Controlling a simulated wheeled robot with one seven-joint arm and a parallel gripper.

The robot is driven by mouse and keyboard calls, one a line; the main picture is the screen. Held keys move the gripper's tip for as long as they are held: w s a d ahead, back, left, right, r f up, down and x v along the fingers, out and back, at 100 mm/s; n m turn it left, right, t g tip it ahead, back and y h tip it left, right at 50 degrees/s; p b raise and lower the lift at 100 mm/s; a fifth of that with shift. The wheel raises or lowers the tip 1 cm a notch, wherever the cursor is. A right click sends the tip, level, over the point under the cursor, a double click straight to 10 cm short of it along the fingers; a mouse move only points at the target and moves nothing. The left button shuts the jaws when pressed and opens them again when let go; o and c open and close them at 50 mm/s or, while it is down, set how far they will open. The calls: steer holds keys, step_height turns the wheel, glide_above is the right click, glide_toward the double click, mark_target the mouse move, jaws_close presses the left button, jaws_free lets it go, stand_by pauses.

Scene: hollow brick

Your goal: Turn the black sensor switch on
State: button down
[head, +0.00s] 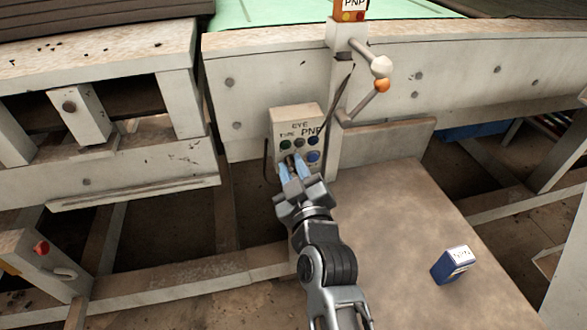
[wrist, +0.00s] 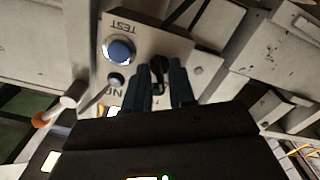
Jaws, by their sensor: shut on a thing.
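The black sensor switch (wrist: 159,66) is a dark rotary knob on the face of a beige control box (head: 298,119). In the wrist view, my gripper (wrist: 165,85) has its two dark fingers on either side of the knob, closed on it. In the head view, my gripper (head: 297,166) reaches the lower part of the box, and its blue-tinted fingers and body hide most of the knob. The exact angle of the knob is hard to tell.
A round blue button (wrist: 120,51) marked TEST sits beside the knob. Rods with a white ball (head: 381,67) and an orange ball (head: 382,86) stick out at the upper right. A blue box (head: 452,265) stands on the brown surface (head: 400,220), which is otherwise clear.

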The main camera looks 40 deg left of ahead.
steer(key=m, duration=0.6)
steer(key=m+p, duration=0.1)
steer(key=m, duration=0.4)
steer(key=shift+m, duration=0.3)
steer(key=shift+d+f, duration=0.1)
stand_by(0.4)
steer(key=c, duration=1.3)
jaws_free()
